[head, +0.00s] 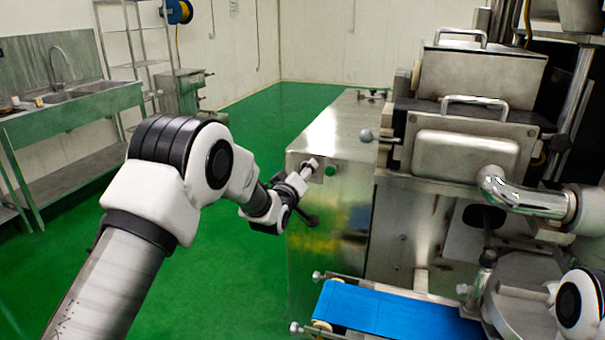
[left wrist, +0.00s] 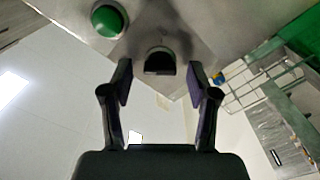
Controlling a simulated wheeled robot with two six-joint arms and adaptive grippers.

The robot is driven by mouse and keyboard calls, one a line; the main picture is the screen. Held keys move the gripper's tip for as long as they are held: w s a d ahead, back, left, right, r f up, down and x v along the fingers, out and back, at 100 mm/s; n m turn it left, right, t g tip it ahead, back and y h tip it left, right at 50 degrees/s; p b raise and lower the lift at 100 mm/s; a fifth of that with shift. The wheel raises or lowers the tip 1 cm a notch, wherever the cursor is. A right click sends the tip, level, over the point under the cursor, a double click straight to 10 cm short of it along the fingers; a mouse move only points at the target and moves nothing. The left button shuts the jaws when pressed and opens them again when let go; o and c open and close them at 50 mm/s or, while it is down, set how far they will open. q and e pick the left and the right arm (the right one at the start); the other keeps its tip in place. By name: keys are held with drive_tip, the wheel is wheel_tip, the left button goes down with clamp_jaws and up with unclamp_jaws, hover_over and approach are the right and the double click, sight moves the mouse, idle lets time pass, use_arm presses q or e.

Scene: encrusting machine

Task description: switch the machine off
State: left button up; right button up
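The machine's metal cabinet (head: 335,130) has a green round button (head: 330,170) on its panel, which also shows in the left wrist view (left wrist: 108,20). Beside the button a dark rotary switch (left wrist: 160,61) stands out from the panel. My left gripper (head: 303,176) is at the cabinet's near corner. In the left wrist view the left gripper (left wrist: 160,74) is open, with the switch between or just beyond its fingertips. I cannot tell whether the fingers touch it. My right gripper is out of view; only part of the right arm shows at the lower right of the head view.
A blue conveyor belt (head: 395,312) sticks out low in front of the machine. A steel hopper with a handle (head: 470,140) and a curved pipe (head: 525,198) stand right of the cabinet. A sink bench (head: 70,105) is far left. The green floor between is clear.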

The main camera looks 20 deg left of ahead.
use_arm(q)
drive_tip(key=s, duration=1.2)
drive_tip(key=shift+a, duration=0.2)
drive_tip(key=shift+f, duration=0.1)
